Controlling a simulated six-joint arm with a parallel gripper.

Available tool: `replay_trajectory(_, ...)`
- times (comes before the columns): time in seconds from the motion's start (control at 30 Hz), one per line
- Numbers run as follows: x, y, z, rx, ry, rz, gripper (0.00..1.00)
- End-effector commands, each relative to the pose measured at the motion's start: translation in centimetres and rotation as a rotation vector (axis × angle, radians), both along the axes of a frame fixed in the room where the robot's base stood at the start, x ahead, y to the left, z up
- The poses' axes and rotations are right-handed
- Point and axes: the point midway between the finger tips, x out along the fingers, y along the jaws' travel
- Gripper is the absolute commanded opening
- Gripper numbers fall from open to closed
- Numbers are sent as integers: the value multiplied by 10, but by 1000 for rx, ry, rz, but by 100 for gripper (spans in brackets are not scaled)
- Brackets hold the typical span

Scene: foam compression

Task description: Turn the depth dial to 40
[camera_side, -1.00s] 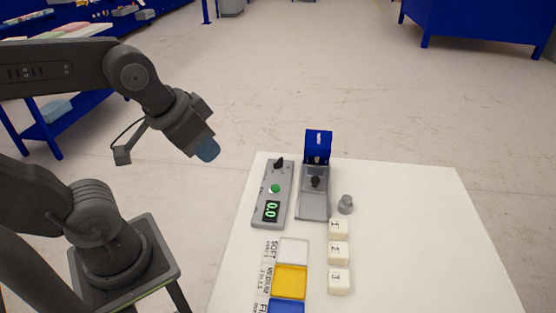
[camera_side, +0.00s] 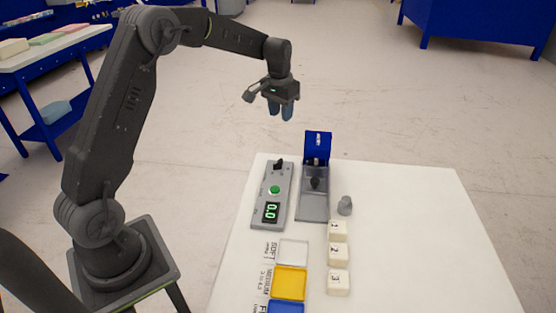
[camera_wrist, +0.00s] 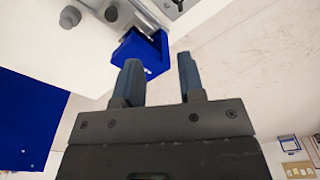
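The depth dial (camera_side: 279,164) is a small black knob at the far end of the grey control panel (camera_side: 265,212). A green button (camera_side: 275,190) and a display (camera_side: 271,212) reading 0.0 are on the same panel. My gripper (camera_side: 280,115) hangs fingers down, high above and beyond the far edge of the table, apart from the dial. Its two blue fingers are open with nothing between them. In the wrist view, my gripper (camera_wrist: 158,62) shows a clear gap, and part of the grey panel (camera_wrist: 190,10) is cut off at the top edge.
The press (camera_side: 318,147) with its blue head stands right of the panel. A grey cylinder (camera_side: 345,205) and numbered cream blocks (camera_side: 338,253) lie further right. White, yellow (camera_side: 289,281) and blue trays sit in front. The right side of the table (camera_side: 430,230) is clear.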

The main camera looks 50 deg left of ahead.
Motion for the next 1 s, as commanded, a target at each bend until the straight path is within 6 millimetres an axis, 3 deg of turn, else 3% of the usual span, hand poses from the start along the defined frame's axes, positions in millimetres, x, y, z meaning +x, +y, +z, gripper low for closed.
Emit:
replay_trajectory(0.03, 8, 13, -20, -8, 24, 12, 36)
replay_trajectory(0.1, 15, 26, -40, -16, 43, 23, 36)
replay_trajectory(0.3, 25, 46, -72, -27, 71, 40, 36)
replay_trajectory(0.57, 25, 47, -99, -30, 78, 41, 36)
replay_trajectory(1.0, 25, 46, -185, -31, 76, 40, 36)
